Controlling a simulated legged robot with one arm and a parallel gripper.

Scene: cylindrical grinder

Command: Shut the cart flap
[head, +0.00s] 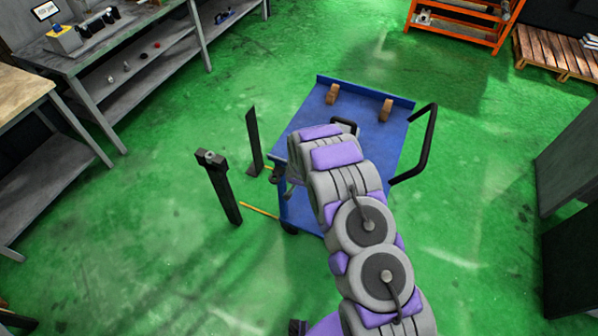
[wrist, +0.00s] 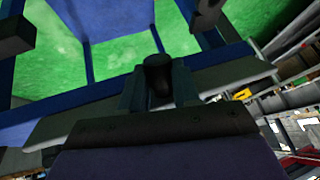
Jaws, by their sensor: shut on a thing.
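The blue cart (head: 368,142) stands on the green floor in the head view, a black push handle (head: 428,145) at its right. My arm covers its near left part, so the flap and gripper are hidden there. A small black loop (head: 345,124) shows just beyond my arm; I cannot tell what it belongs to. In the wrist view my gripper (wrist: 158,88) is shut on a dark rounded handle (wrist: 157,68). The flap's angle cannot be told.
Two brown blocks (head: 385,110) sit on the cart's far side. Two dark posts (head: 224,190) stand left of the cart, with yellow floor marks (head: 259,210) nearby. A grey workbench (head: 110,50) is at upper left, an orange rack (head: 460,22) at the back.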

